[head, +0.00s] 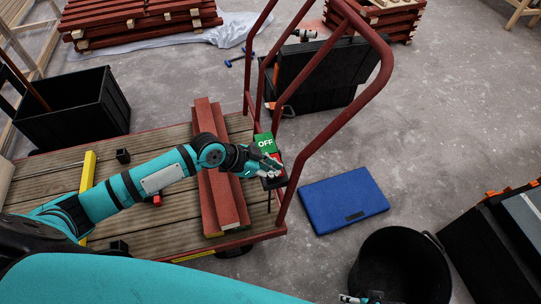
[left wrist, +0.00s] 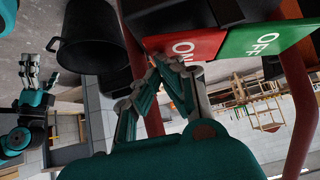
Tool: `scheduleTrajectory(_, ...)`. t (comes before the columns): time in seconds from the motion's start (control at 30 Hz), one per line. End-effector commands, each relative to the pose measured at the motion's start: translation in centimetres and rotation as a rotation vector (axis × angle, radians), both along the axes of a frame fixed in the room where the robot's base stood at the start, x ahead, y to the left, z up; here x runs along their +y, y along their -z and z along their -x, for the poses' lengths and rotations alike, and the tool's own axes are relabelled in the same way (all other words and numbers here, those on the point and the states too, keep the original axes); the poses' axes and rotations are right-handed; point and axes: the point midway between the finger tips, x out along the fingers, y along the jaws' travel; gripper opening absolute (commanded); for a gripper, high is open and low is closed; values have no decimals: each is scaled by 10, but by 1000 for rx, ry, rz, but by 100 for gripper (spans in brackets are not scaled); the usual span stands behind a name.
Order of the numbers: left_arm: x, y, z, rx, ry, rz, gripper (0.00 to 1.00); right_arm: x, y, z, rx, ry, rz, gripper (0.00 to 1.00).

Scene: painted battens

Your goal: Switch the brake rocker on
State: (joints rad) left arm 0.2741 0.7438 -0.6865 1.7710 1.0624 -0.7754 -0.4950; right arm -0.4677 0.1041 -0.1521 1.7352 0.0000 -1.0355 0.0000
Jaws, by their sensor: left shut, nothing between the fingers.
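The brake rocker (head: 265,142) is mounted on the red handle frame of the cart. Its green OFF half shows clearly in the head view; the red half is mostly behind my gripper. In the left wrist view the red ON half (left wrist: 196,44) and the green OFF half (left wrist: 265,40) both show. My left gripper (head: 270,170) is shut and empty, with its fingertips (left wrist: 168,66) at the red ON half. I cannot tell whether they touch it, or which half is pressed in. My right gripper (left wrist: 31,72) is away from the rocker; its jaw opening is unclear.
The wooden cart deck (head: 150,215) carries red battens (head: 222,195). The red tubular handle (head: 345,115) rises beside the rocker. A blue case (head: 343,200) and a black bucket (head: 402,265) stand on the floor to the right. A black crate (head: 75,110) is at left.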

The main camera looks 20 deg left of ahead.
Motion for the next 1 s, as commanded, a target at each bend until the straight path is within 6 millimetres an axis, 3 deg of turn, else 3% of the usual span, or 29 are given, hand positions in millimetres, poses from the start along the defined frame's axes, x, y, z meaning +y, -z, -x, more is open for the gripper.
scheduleTrajectory(0.37, 4, -1, 3, 4, 1, -3, 0, 0, 0, 0, -1, 0, 0, 100)
scheduleTrajectory(0.8, 53, -61, 37, -1, 1, -5, 0, 0, 0, 0, 0, 0, 0, 100)
scheduleTrajectory(1.0, 66, -79, 48, 0, 0, -2, 0, 0, 0, 0, 0, 0, 0, 100)
